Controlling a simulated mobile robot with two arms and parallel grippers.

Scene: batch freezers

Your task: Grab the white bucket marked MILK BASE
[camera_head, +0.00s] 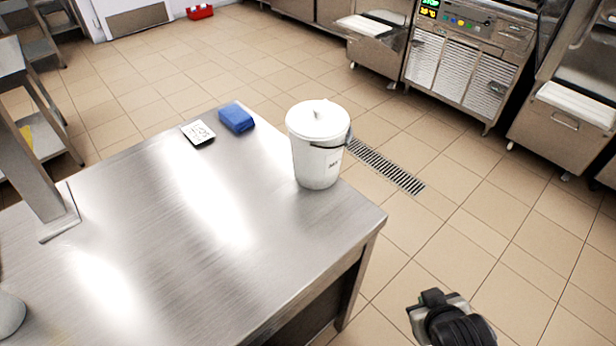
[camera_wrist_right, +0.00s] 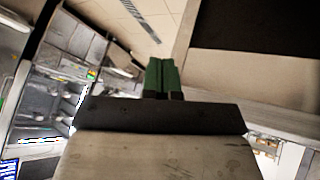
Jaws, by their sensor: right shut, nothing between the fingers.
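The white bucket (camera_head: 318,160) stands upright with its lid on, near the far right corner of the steel table. Dark lettering shows on its side, too small to read in full. A thin dark handle runs around its front. My right gripper (camera_wrist_right: 162,76) is shut and empty, its green fingertips together in the right wrist view. In the head view my right arm's end (camera_head: 445,318) is low at the right, beyond the table edge and well apart from the bucket. The bucket does not clearly show in the right wrist view. My left gripper is in neither view.
The steel table (camera_head: 150,240) carries a blue block (camera_head: 236,118) and a small printed card (camera_head: 198,133) left of the bucket. A steel post (camera_head: 38,170) stands at the table's left. Tiled floor with a drain grate (camera_head: 388,166) lies clear between table and freezers (camera_head: 465,60).

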